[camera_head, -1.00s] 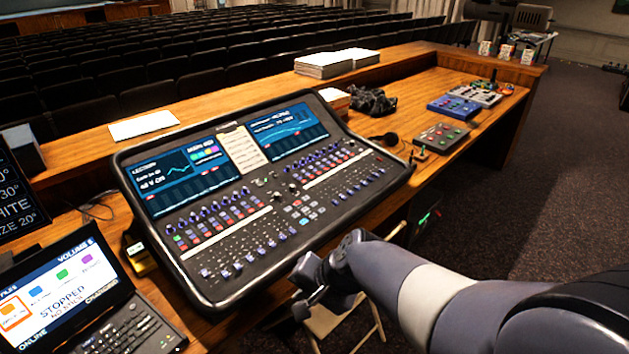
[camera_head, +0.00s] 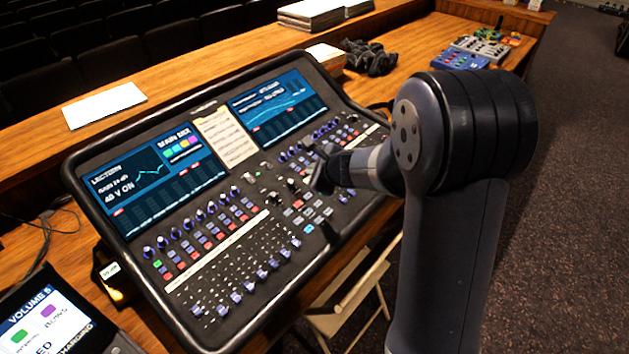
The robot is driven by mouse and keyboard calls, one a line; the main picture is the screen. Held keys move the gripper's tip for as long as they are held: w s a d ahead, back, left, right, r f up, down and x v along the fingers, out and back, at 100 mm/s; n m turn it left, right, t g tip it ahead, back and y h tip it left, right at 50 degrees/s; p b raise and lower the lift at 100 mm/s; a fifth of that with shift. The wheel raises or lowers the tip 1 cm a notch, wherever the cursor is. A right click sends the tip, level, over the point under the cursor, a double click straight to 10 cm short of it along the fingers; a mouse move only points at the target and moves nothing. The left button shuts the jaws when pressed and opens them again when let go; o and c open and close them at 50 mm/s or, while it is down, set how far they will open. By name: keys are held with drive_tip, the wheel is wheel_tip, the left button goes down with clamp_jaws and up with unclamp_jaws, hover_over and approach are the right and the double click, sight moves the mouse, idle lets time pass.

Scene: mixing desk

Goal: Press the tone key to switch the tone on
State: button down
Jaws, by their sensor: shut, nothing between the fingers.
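The mixing desk (camera_head: 205,285) stands on the wooden counter with two lit screens and rows of knobs, faders and small coloured keys. Several small keys (camera_head: 298,204), red, white and blue, sit in its middle section. The labels are too small to read, so I cannot tell which is the tone key. My gripper (camera_head: 322,180) is over the right-centre of the desk, just right of these keys, shut and empty. My gripper and wrist hide part of the panel and right-hand faders. I cannot tell whether the fingertips touch the panel.
A laptop (camera_head: 45,325) stands at the lower left. A white sheet (camera_head: 104,104) lies on the raised ledge. A dark crumpled item (camera_head: 368,58) and a blue box (camera_head: 458,80) are on the counter behind. A chair (camera_head: 350,305) stands below the front edge.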

sight(308, 196)
drive_tip(key=shift+w+d+f+m, duration=0.1)
drive_tip(key=shift+w+m, duration=0.1)
drive_tip(key=shift+w, duration=0.2)
drive_tip(key=shift+w+d+f+m, duration=0.1)
drive_tip(key=shift+w+m, duration=0.1)
drive_tip(key=shift+w, duration=0.2)
drive_tip(key=shift+f, duration=0.1)
drive_tip(key=f+b, duration=0.2)
drive_tip(key=f, duration=0.1)
drive_tip(key=f+b, duration=0.2)
drive_tip(key=b, duration=0.1)
drive_tip(key=f+b, duration=0.3)
drive_tip(key=shift+w+a+f, duration=0.3)
drive_tip(key=shift+w+a, duration=0.05)
drive_tip(key=shift+f, duration=0.1)
idle(1.3)
drive_tip(key=shift+f+b, duration=0.25)
drive_tip(key=shift+b, duration=0.3)
drive_tip(key=shift+f+b, duration=0.4)
drive_tip(key=shift+b, duration=0.05)
idle(0.4)
drive_tip(key=shift+r, duration=0.15)
drive_tip(key=shift+r+p, duration=0.65)
